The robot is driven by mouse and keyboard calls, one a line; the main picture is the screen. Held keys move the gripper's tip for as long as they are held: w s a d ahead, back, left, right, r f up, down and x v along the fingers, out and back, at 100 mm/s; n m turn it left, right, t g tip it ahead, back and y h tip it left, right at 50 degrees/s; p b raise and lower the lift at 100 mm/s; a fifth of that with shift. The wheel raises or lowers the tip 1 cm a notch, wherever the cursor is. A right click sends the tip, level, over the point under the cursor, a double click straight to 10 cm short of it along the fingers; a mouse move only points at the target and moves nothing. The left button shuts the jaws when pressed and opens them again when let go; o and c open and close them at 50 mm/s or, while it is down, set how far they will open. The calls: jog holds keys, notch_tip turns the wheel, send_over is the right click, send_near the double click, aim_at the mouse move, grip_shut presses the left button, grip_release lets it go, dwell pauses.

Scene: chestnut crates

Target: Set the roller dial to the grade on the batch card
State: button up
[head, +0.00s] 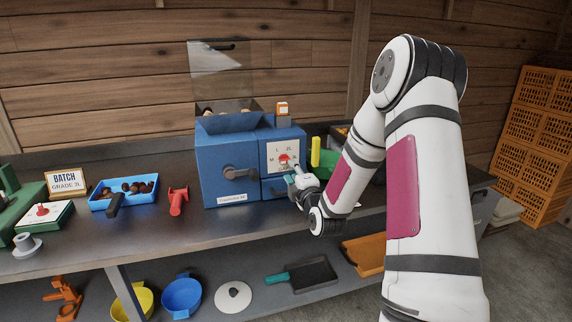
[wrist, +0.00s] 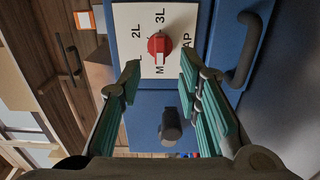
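The roller dial's red knob (head: 284,158) sits on a white plate on the front of the blue machine (head: 226,165). In the wrist view the red knob (wrist: 158,45) lies just beyond my fingertips, with 2L, 3L, M and partly hidden letters around it. I cannot tell surely which mark it points to. The batch card (head: 67,183) stands at the left and reads "BATCH GRADE 2L". My gripper (head: 293,181) is in front of the machine; in the wrist view my gripper (wrist: 160,68) is open, its teal fingers apart and nothing between them.
A blue tray of chestnuts (head: 100,204), a red tool (head: 178,200) and a green device with a red pointer (head: 42,211) are on the bench left of the machine. A black handle (head: 238,173) sticks out of its front. Orange crates (head: 540,130) stand far right.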

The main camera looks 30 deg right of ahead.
aim_at(286, 162)
jog(key=x, duration=0.7)
grip_shut()
